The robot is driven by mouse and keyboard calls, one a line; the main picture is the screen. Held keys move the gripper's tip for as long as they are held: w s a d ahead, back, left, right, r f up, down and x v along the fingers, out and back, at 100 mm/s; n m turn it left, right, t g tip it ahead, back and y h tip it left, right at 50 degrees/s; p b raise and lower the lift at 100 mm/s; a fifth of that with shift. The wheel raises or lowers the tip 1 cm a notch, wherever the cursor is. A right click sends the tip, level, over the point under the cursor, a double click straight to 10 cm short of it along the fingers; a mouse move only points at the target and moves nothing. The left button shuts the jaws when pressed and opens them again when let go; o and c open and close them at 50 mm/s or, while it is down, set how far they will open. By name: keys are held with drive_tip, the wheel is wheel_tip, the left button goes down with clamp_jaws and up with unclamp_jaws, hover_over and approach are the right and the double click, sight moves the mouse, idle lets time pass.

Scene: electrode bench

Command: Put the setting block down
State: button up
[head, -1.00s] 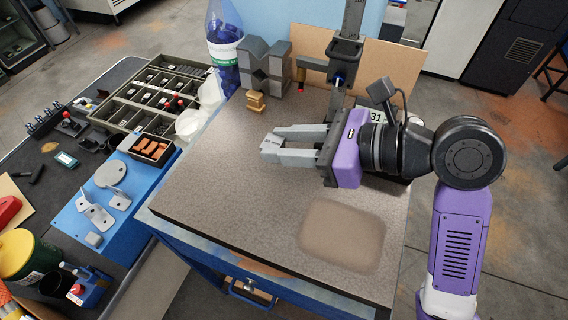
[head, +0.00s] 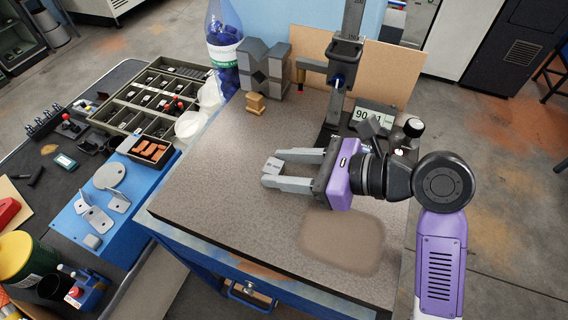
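The setting block (head: 273,166) is a small grey block between the fingertips of my gripper (head: 271,167). The two grey fingers lie on either side of it and appear shut on it. The block is over the speckled bench top (head: 215,185), left of the measuring stand and behind and left of the brown patch. I cannot tell whether its underside touches the bench. The stand has a tall dark column (head: 350,30) and a display (head: 370,117); my gripper and wrist hide part of its base.
A grey notched block (head: 265,68) and a small brass piece (head: 255,103) stand at the back left. A brown rectangular patch (head: 342,240) lies at the front right. The bench's left and front areas are clear. A compartment tray (head: 125,118) is on the table at left.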

drive_tip(key=shift+o, duration=0.4)
drive_tip(key=shift+r, duration=0.1)
drive_tip(key=v, duration=1.2)
